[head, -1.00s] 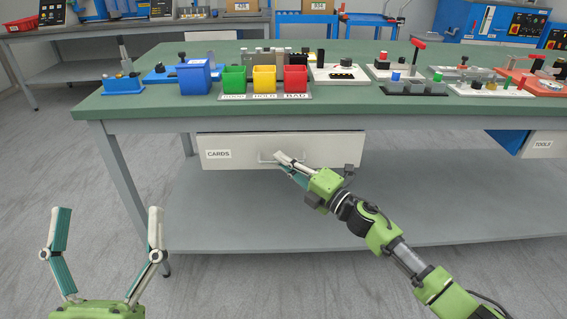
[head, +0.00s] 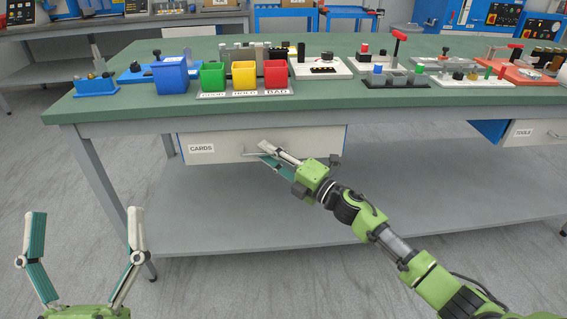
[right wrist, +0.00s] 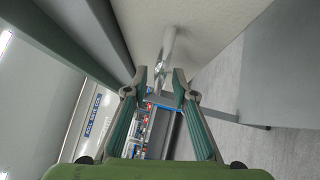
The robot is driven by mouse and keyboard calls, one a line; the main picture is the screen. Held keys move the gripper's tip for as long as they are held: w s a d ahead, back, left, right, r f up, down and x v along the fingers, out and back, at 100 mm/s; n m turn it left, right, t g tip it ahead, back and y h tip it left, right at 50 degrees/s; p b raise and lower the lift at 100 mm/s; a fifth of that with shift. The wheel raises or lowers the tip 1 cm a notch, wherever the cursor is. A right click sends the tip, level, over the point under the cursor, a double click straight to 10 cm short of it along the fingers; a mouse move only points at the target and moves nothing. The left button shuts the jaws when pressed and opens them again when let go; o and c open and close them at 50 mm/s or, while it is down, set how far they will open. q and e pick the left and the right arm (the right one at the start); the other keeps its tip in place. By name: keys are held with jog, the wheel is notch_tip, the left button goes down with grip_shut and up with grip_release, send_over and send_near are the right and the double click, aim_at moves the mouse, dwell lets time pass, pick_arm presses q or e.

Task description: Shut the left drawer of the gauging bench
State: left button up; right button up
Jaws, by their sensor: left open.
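The left drawer (head: 225,146) of the gauging bench (head: 150,112) has a pale front labelled CARDS and hangs under the green top. How far it stands out is hard to tell, as the top hides its inside. Its bar handle (right wrist: 169,45) shows in the right wrist view, at and just beyond the fingertips. My right gripper (head: 262,147) is at the handle, pointing along the drawer front. Its fingers (right wrist: 161,78) are part open, with a gap around the bar; contact is unclear. My left gripper (head: 84,213) is open and empty, low at the left, away from the bench.
Green, yellow and red bins (head: 244,78), a blue bin (head: 170,76) and several fixtures stand on the bench top. A second drawer (head: 530,132), labelled TOOLS, is at the right. A grey lower shelf (head: 270,215) lies below. Clear floor lies at the front left.

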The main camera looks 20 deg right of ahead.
jog(key=v, duration=1.1)
jog(key=shift+r, duration=0.1)
